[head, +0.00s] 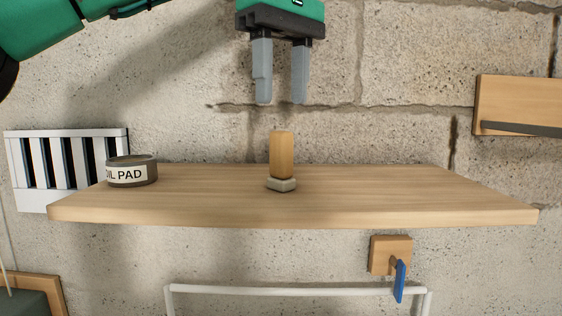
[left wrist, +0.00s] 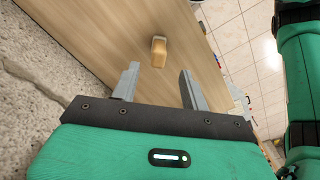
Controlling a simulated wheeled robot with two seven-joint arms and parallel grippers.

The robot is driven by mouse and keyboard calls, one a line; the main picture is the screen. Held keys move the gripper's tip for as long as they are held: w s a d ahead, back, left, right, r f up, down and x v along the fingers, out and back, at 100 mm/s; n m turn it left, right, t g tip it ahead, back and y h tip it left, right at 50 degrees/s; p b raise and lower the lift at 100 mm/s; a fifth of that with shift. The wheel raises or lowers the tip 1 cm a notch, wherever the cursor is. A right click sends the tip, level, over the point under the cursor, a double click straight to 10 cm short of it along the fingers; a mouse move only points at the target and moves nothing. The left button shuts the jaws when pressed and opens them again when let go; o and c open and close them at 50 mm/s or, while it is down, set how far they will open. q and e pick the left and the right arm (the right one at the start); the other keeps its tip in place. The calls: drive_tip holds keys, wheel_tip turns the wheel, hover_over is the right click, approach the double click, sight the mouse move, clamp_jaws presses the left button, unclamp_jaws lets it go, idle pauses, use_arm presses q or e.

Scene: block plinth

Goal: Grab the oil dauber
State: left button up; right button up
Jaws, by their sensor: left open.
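The oil dauber (head: 281,156) stands upright on the wooden shelf (head: 370,190), with a tan wooden handle above a pale, wider foot. My left gripper (head: 282,101) is open and empty, pointing down above the dauber and apart from it. In the left wrist view the dauber's handle (left wrist: 159,50) shows beyond and between the two fingers (left wrist: 157,68); its foot is mostly hidden there. My right gripper is not in view.
A round tin labelled "OIL PAD" (head: 132,171) stands at the shelf's left end. A white slatted grille (head: 65,165) is behind it. A wooden block with a blue lever (head: 391,255) is below the shelf. The shelf right of the dauber is clear.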

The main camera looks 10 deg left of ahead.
sight(282, 152)
use_arm(q)
drive_tip(key=shift+w+a+f, duration=0.1)
drive_tip(key=shift+f, duration=0.65)
drive_tip(key=shift+w+f, duration=0.1)
drive_tip(key=shift+f, duration=3.75)
clamp_jaws()
